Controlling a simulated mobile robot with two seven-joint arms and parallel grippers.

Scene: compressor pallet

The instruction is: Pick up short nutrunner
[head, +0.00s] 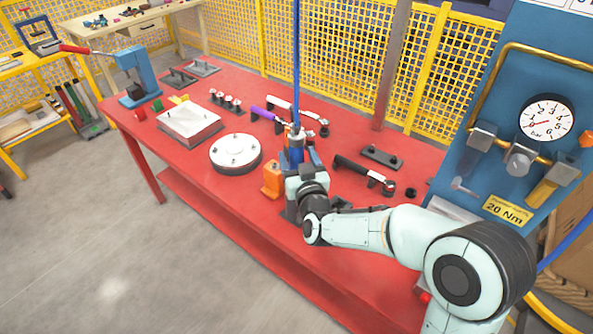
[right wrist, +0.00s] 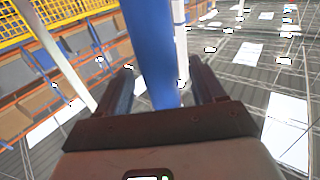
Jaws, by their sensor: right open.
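A blue upright tool (head: 296,139), which I take to be the short nutrunner, stands below a blue hose (head: 296,60) that comes down from above. My right gripper (head: 299,163) is at its lower part, above the red table. In the right wrist view a thick blue cylinder (right wrist: 150,45) runs between the two dark fingers of my right gripper (right wrist: 165,88). The fingers are open on either side of it; I cannot tell whether they touch it. The gripper hides the lower end of the tool. My left gripper is not in view.
An orange block (head: 272,178) stands left of the gripper on the red table (head: 200,180). A round plate (head: 235,150), a purple-handled tool (head: 264,114) and a black-handled wrench (head: 355,170) lie nearby. A blue gauge panel (head: 490,100) rises at right.

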